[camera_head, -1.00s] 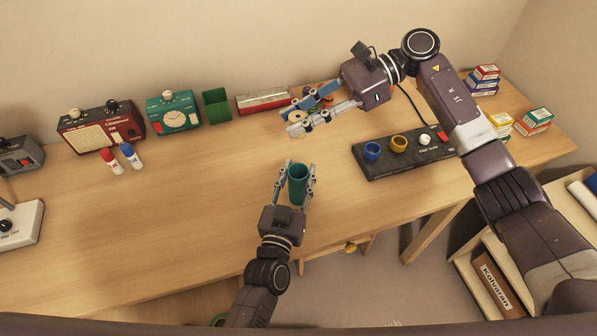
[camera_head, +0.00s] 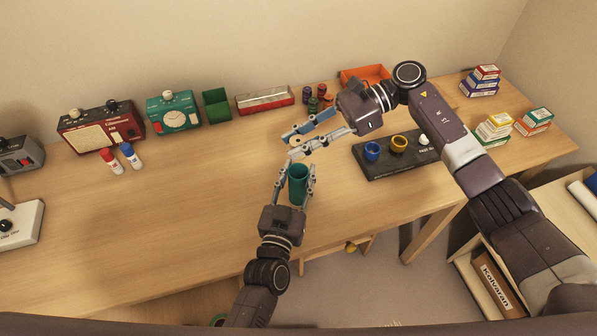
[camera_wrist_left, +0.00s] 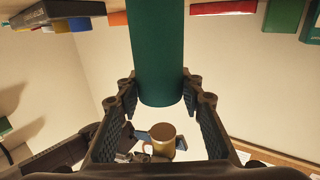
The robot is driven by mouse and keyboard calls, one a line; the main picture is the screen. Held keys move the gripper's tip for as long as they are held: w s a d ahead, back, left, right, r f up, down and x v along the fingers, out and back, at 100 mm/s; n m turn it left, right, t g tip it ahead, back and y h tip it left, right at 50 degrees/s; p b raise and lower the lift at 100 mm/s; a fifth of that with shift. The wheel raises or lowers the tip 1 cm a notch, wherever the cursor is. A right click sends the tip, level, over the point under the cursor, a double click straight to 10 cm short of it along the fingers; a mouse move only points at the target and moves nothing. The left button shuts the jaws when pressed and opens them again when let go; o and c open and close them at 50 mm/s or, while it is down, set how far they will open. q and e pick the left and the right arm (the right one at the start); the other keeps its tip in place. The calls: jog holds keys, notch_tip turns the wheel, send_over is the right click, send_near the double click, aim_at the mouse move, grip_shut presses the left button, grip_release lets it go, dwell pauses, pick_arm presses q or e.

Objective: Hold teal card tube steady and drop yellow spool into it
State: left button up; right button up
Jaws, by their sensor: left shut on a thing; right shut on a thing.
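The teal card tube (camera_head: 298,186) stands upright over the front part of the desk, open end up. My left gripper (camera_head: 302,176) is shut on it, one finger on each side. In the left wrist view the tube (camera_wrist_left: 158,55) lies between the finger pads. My right gripper (camera_head: 294,147) is shut on the yellow spool (camera_head: 296,141), up and slightly left of the tube's mouth in the head view. The left wrist view also shows the spool (camera_wrist_left: 161,138), apart from the tube. The tube's inside is mostly hidden.
A dark panel (camera_head: 385,170) with blue, yellow and white pieces lies right of the tube. Behind are a green box (camera_head: 217,106), a red tray (camera_head: 265,100), several small spools (camera_head: 313,104) and an orange tray (camera_head: 364,76). The desk's left middle is clear.

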jog(key=shift+f, duration=2.25)
jog(key=o, duration=1)
jog(key=shift+o, duration=0.2)
jog(key=v, duration=1.2)
pick_arm(q)
jog(key=o, duration=1.2)
